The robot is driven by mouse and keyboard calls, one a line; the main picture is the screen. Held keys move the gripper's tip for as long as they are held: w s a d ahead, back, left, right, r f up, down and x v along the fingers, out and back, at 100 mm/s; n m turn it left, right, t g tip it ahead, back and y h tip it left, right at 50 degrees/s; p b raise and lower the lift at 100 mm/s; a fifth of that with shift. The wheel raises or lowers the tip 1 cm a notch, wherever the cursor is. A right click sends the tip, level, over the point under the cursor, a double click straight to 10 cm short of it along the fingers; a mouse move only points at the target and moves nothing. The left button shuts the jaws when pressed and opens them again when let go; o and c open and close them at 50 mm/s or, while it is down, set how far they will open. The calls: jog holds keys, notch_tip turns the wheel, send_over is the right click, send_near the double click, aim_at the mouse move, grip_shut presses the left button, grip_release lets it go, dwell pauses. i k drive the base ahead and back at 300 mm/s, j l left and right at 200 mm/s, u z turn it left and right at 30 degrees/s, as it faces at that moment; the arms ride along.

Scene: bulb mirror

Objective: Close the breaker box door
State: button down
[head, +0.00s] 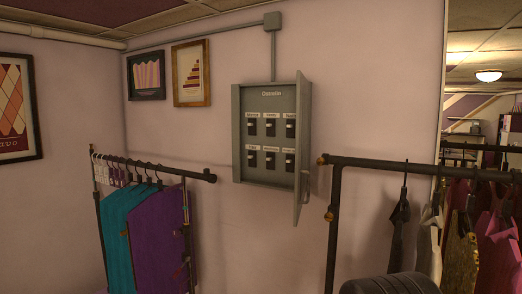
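The grey breaker box (237,135) is mounted on the wall near the middle of the head view. Its front is uncovered and several dark switches with labels show in two rows. The door (303,150) is hinged on the right side and stands open, swung outward so that it is seen nearly edge-on. A small latch or handle shows near its lower edge. A dark rounded shape at the bottom edge, right of centre, may be part of my arm; I cannot tell. My gripper is not in view.
A clothes rack (155,167) with teal and purple garments stands left below the box. Another dark rack (420,165) with hanging clothes stands on the right, its end close to the door. Framed pictures (191,73) hang at left. A mirror (485,75) is at far right.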

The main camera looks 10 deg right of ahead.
aim_at(300, 171)
jog(key=l+u, duration=0.1)
jog(key=l, duration=0.4)
jog(key=k+l, duration=0.1)
jog(key=l, duration=0.35)
jog(key=k+l+u, duration=0.15)
jog(key=l, duration=0.35)
jog(key=i+j+z, duration=0.15)
jog(key=z, duration=0.25)
jog(key=i+j+z, duration=0.25)
jog(key=z, duration=0.2)
jog(key=k+j+z, duration=0.1)
jog(key=j+z, duration=0.35)
jog(key=j, duration=0.65)
jog(key=l+u, duration=0.3)
jog(key=l, duration=0.35)
jog(key=i+l+u, duration=0.15)
jog(key=i+j, duration=0.15)
jog(key=j, duration=0.2)
